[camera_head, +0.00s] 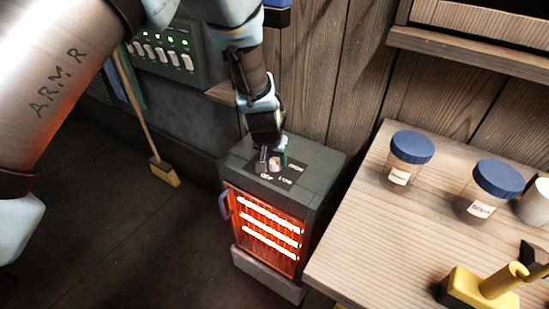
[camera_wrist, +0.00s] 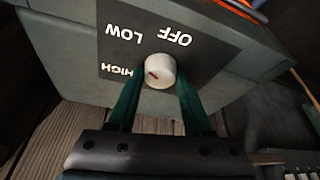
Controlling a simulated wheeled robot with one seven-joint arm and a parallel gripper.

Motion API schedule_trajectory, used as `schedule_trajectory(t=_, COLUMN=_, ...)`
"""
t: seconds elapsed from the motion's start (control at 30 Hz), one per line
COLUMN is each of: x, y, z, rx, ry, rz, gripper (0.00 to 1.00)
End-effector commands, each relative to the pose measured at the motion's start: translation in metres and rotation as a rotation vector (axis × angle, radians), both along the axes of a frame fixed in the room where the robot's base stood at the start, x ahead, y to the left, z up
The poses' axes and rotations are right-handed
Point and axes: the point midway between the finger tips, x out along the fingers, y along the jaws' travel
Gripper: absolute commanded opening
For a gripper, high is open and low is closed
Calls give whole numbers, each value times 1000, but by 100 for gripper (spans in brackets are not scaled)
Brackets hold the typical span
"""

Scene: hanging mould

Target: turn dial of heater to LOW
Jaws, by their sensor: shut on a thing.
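The heater (camera_head: 318,190) is a dark grey-green box with glowing red bars on its front. Its white dial (camera_wrist: 160,70) is on a dark panel (camera_wrist: 212,50) on top. A red mark on the dial's left side points about toward HIGH in the wrist view. The words OFF, LOW and HIGH run around the dial there. My gripper (camera_wrist: 160,84) has its two green fingers on either side of the dial and is shut on it. In the head view my gripper (camera_head: 270,160) reaches down to the heater's top and partly covers the dial and lettering.
A wooden table (camera_head: 350,225) stands right of the heater, with two blue-lidded jars (camera_head: 410,150), a white cup (camera_head: 535,203) and a yellow tool (camera_head: 490,285). A broom (camera_head: 150,125) leans at the left. A wooden wall is behind; the left floor is clear.

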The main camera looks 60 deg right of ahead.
Motion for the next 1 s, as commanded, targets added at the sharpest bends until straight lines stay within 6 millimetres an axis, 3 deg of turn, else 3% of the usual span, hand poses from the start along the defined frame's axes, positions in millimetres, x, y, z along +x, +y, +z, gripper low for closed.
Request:
schedule_trajectory(t=0.33, x=0, y=0, z=-1, rx=1, ry=0, rz=1, gripper=0)
schedule_trajectory(t=0.37, x=0, y=0, z=-1, rx=1, ry=0, rz=1, gripper=54)
schedule_trajectory(t=0.6, x=0, y=0, z=0, rx=1, ry=0, rz=1, gripper=80)
schedule_trajectory(t=1.0, x=-1, y=3, z=9, rx=-2, ry=-1, rz=-1, gripper=80)
